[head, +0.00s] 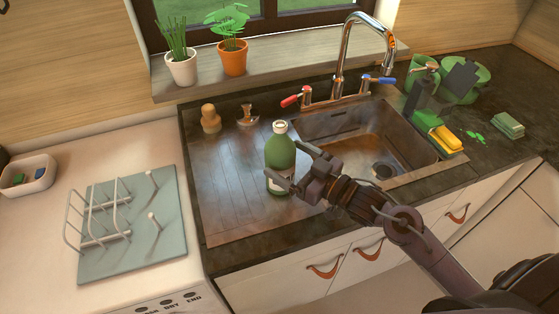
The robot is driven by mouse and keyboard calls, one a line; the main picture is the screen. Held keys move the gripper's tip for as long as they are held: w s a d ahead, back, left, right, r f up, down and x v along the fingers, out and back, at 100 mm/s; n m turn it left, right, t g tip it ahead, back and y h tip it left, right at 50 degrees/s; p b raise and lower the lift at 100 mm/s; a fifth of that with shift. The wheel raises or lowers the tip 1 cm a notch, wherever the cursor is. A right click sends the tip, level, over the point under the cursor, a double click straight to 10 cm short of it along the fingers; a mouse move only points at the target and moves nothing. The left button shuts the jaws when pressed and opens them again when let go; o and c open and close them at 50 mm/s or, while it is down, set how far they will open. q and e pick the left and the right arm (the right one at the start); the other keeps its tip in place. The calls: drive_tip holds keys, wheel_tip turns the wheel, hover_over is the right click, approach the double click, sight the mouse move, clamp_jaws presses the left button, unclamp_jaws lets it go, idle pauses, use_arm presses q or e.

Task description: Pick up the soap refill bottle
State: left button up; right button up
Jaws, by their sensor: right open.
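The soap refill bottle (280,153) is green with a pale cap and a light label low on its side. It stands upright on the ribbed drainboard (225,190) left of the sink. My right gripper (284,165) is open, reaching in from the right. One finger shows beside the bottle's upper right and the other lies in front of its lower part. I cannot tell whether the fingers touch it. My left gripper is not in view.
The sink basin (355,140) with a tall faucet (345,55) lies to the right. A wooden brush (210,118) and a plug (247,115) stand behind the bottle. A dish rack (100,215) is at left. Sponges (446,138) and green items sit at right.

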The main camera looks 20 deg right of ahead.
sight(277, 153)
drive_tip(key=p+x, duration=0.1)
drive_tip(key=x, duration=0.3)
drive_tip(key=shift+r, duration=0.2)
drive_tip(key=shift+w+a+f, duration=0.15)
drive_tip(key=shift+w+a, duration=0.05)
drive_tip(key=shift+a, duration=0.05)
drive_tip(key=c, duration=1.5)
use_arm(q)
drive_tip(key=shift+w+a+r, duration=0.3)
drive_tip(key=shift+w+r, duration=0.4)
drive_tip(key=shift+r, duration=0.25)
use_arm(e)
drive_tip(key=shift+r, duration=0.25)
